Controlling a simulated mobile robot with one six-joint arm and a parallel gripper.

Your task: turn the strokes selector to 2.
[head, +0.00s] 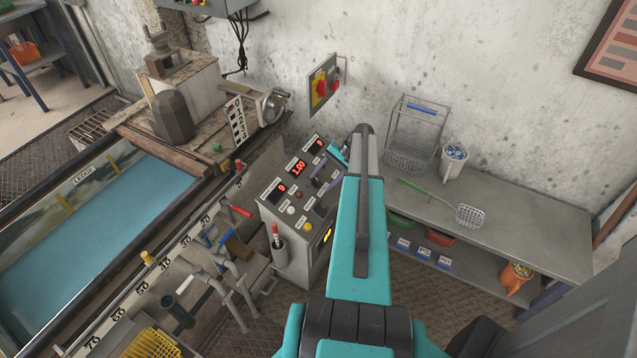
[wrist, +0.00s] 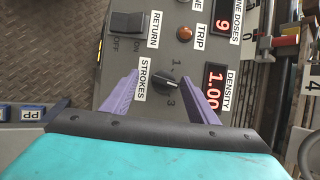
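The strokes selector (wrist: 168,83) is a small black knob on the grey panel, in the wrist view beside the white STROKES label (wrist: 144,80). A "1" (wrist: 173,62) and a "3" (wrist: 170,103) are printed on either side of it. No "2" is clear to me, and I cannot tell where the pointer stands. My gripper (wrist: 160,76) is open. Its two purple fingers stand apart on either side of the knob, with visible gaps. In the head view my gripper (head: 318,178) is over the control box (head: 305,235), and the selector cannot be made out.
Close by on the panel are a black RETURN rocker switch (wrist: 128,23), an orange TRIP button (wrist: 185,34) and the red DENSITY display (wrist: 213,90). A bench (head: 510,225) with a wire basket (head: 408,150) stands right of the box. The blue-bedded table (head: 110,210) lies left.

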